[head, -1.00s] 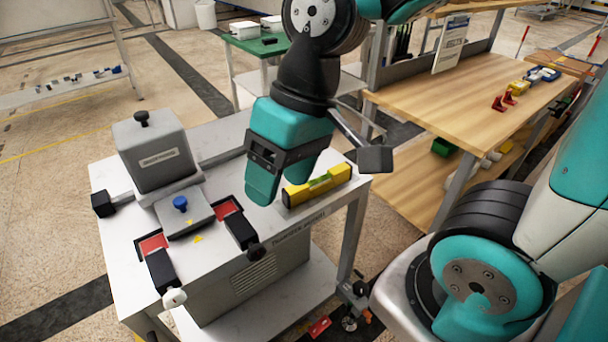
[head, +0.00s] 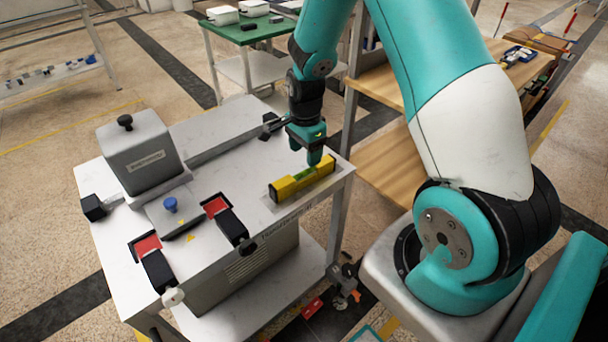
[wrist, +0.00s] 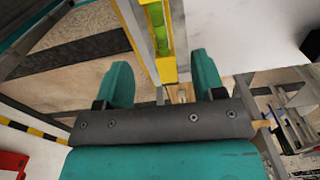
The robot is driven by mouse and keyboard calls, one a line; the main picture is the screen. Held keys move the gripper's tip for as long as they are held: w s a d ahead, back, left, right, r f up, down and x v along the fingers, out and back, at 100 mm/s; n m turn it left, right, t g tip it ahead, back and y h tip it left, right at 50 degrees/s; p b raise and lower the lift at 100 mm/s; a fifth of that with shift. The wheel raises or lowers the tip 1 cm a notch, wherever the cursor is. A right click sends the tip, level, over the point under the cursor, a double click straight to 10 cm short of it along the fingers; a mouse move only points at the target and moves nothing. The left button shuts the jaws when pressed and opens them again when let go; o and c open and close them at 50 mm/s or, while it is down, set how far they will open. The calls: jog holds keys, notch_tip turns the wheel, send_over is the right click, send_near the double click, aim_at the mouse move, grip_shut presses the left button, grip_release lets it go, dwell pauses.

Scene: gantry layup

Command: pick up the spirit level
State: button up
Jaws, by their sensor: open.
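The yellow spirit level (head: 303,179) with a green vial lies on the white machine table (head: 262,165), near its right edge. My gripper (head: 309,162) is above the level's far half, pointing down. In the wrist view, the two teal fingers of my gripper (wrist: 162,85) are spread apart. The level (wrist: 161,40) shows between and beyond them, its end reaching into the gap, closer to the right finger. The gap holds nothing gripped. In the head view the fingers overlap the level, so I cannot tell their exact height above it.
A grey block (head: 142,155) with a black knob stands on the table's left. Two black clamps with red pads (head: 147,245) sit at the front. A wooden bench (head: 395,165) is to the right, and a green-topped table (head: 250,30) is behind.

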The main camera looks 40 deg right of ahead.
aim_at(304, 171)
jog(key=f+p, duration=0.2)
jog(key=f, duration=0.7)
jog(key=shift+a, duration=0.2)
jog(key=shift+c, duration=0.3)
jog(key=c, duration=1.1)
